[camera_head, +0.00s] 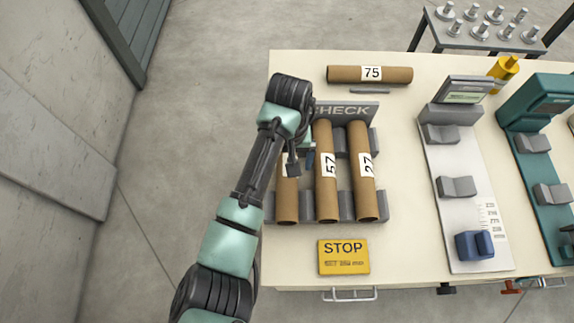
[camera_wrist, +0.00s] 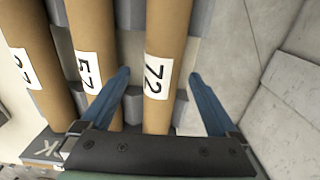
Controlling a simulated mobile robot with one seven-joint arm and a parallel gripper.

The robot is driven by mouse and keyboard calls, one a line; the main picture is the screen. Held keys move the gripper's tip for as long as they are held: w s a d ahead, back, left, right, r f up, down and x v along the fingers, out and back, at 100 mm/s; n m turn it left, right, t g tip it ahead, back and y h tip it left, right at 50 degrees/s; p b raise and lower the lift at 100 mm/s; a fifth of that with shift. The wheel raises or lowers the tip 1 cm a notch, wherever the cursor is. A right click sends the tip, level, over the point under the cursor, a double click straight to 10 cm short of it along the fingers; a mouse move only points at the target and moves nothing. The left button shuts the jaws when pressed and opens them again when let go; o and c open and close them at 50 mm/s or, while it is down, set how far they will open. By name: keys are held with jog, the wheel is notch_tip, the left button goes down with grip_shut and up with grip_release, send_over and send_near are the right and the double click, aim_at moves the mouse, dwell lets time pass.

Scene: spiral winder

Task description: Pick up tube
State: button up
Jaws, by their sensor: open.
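Three brown cardboard tubes lie side by side in a grey rack (camera_head: 346,206) marked CHECK. The tube labelled 57 (camera_head: 327,200) is in the middle and the tube labelled 27 (camera_head: 366,190) on the right. The leftmost tube (camera_head: 287,205) is partly hidden by my arm in the head view; the wrist view shows its label, 72 (camera_wrist: 167,40). My gripper (camera_wrist: 160,75) is open and empty, its blue fingers on either side of tube 72. The left finger overlaps the edge of tube 57 (camera_wrist: 90,35) in that view; I cannot tell if it touches.
Another tube labelled 75 (camera_head: 340,74) lies across the back of the cream table (camera_head: 400,240). A yellow STOP plate (camera_head: 343,257) lies in front of the rack. A white measuring fixture (camera_head: 458,220) and a teal one (camera_head: 530,130) stand to the right. Floor is clear left.

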notch_tip(320, 180, down, 3)
jog(key=shift+w+a+f, duration=0.15)
jog(key=shift+f, duration=0.05)
jog(key=c, duration=1.4)
jog(key=shift+c, duration=0.3)
jog(key=shift+r, duration=0.2)
